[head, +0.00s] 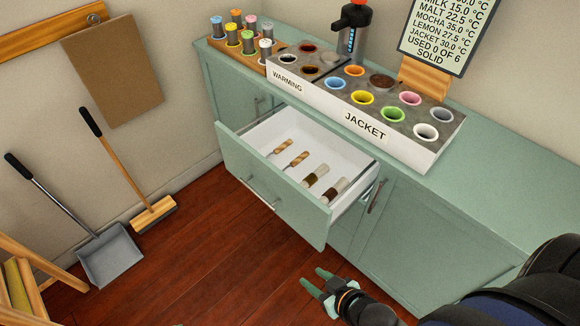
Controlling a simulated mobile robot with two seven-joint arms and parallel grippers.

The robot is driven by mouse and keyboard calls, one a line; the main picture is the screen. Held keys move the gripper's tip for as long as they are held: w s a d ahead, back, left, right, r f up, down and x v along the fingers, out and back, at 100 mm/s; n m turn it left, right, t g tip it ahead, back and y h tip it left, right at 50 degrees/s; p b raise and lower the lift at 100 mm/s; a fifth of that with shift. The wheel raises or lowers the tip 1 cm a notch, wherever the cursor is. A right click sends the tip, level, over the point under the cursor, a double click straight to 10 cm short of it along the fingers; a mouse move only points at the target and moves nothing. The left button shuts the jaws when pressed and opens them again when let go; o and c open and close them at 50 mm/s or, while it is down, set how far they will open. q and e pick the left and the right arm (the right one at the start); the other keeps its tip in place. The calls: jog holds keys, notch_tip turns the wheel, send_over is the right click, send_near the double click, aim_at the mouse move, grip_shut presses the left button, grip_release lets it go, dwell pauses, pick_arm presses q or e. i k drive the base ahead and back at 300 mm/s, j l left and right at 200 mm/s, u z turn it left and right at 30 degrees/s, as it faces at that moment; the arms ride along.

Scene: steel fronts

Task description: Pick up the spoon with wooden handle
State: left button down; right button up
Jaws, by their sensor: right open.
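An open drawer (256,188) holds several small utensils in its white inside. Two have light wooden-looking, twisted parts, one farther left (281,146) and one beside it (297,160). Two others have dark brown and pale parts, one in the middle (316,175) and one at the right (334,190). They are too small for me to tell which is the spoon with wooden handle. My right gripper (313,279) is open and empty, with its green fingers below and in front of the drawer in the picture, apart from it. My left gripper is not in view.
The green cabinet's counter carries a long holder marked WARMING and JACKET (366,126) with colored cups, a rack of bottles (243,40) and a dispenser (353,28). A broom (153,215), dustpan (111,256) and wooden chair (20,285) stand at left. The floor before the drawer is clear.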

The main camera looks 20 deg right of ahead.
aim_at(294, 163)
jog(key=z, duration=0.8)
jog(key=i+j+z, duration=0.1)
jog(key=z, duration=0.25)
jog(key=j+z, duration=1.1)
jog(key=j, duration=0.4)
